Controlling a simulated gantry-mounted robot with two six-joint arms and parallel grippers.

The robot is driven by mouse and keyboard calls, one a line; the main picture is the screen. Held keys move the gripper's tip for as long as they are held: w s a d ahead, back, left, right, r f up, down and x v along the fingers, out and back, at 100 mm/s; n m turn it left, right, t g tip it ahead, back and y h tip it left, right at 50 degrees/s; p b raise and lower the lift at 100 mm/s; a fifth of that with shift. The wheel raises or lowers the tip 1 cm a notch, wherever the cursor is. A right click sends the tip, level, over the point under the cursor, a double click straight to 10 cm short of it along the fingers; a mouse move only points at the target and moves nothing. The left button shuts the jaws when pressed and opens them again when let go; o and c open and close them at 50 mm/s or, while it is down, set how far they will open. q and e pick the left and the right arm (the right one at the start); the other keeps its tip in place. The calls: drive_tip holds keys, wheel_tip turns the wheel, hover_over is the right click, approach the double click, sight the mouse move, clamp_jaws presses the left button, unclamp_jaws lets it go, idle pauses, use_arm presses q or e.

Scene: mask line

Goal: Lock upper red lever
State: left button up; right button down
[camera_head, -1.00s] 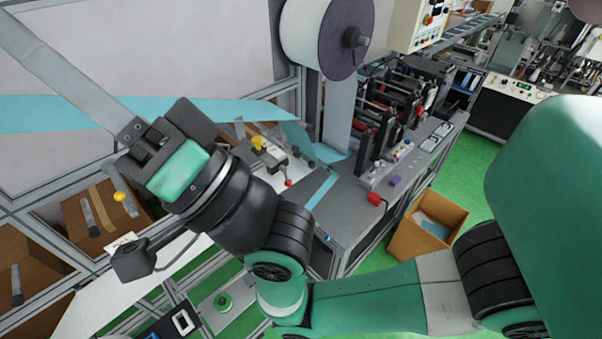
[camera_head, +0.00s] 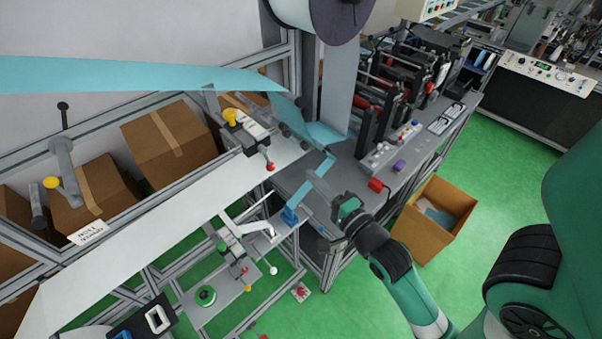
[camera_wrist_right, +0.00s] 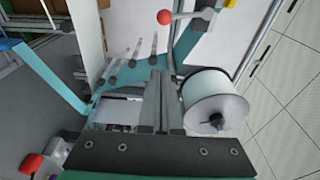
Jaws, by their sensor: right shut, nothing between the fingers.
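The upper red lever ends in a red ball (camera_head: 270,167) and hangs from a grey bracket with a yellow knob (camera_head: 230,116) at the edge of the white strip. In the right wrist view a red ball (camera_wrist_right: 164,17) shows at the top, beyond the fingertips. My right gripper (camera_head: 314,178) is to the right of the red ball and slightly below it in the head view, apart from it, with its fingers pointing up and left. Its fingers (camera_wrist_right: 160,78) are shut and empty in the right wrist view. My left gripper is not in view.
A second lever with a red knob (camera_head: 245,270) is lower down, near a green button (camera_head: 205,295). A blue band (camera_head: 130,75) runs across the upper left. A large roll (camera_wrist_right: 212,98) is close to the right of my fingers. An open cardboard box (camera_head: 435,220) stands on the green floor.

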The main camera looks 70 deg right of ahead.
sight(266, 158)
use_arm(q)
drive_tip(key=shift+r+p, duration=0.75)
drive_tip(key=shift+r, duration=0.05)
use_arm(e)
drive_tip(key=w+d, duration=0.1)
drive_tip(key=w, duration=0.7)
drive_tip(key=shift+w+d, duration=0.25)
drive_tip(key=shift+d, duration=0.15)
